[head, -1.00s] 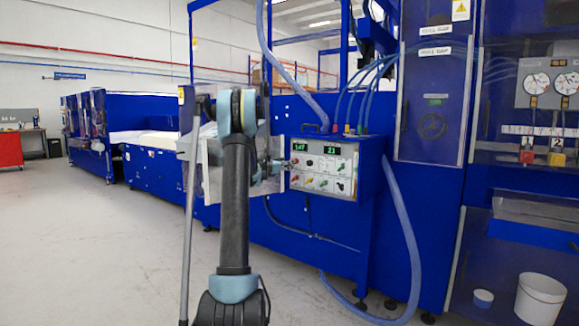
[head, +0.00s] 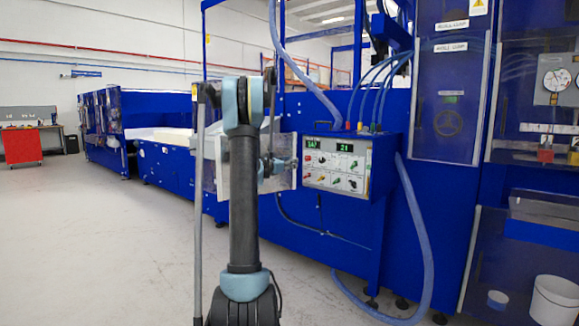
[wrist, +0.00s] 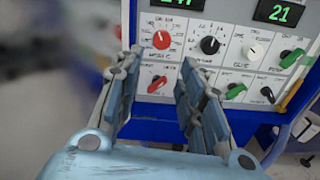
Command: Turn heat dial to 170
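The control box (head: 337,190) has a grey panel (head: 333,166) on the blue machine. Its green left display (head: 314,145) seems to read 147, the right display (head: 345,148) 21. In the wrist view the left display (wrist: 180,3) is cut off at the top. Below are a red dial (wrist: 162,39), a black dial (wrist: 209,45) and a white dial (wrist: 252,50). Their labels are too blurred to tell which is heat. My gripper (wrist: 158,66) is open and empty, its fingers apart in front of the panel's left part, below the red dial.
A lower red switch (wrist: 157,83) shows between the fingers. Green (wrist: 235,90) and black (wrist: 267,94) switches are to its right. Blue hoses (head: 372,85) rise from the box top, and a thick hose (head: 415,225) hangs at its right. The floor (head: 130,250) at left is clear.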

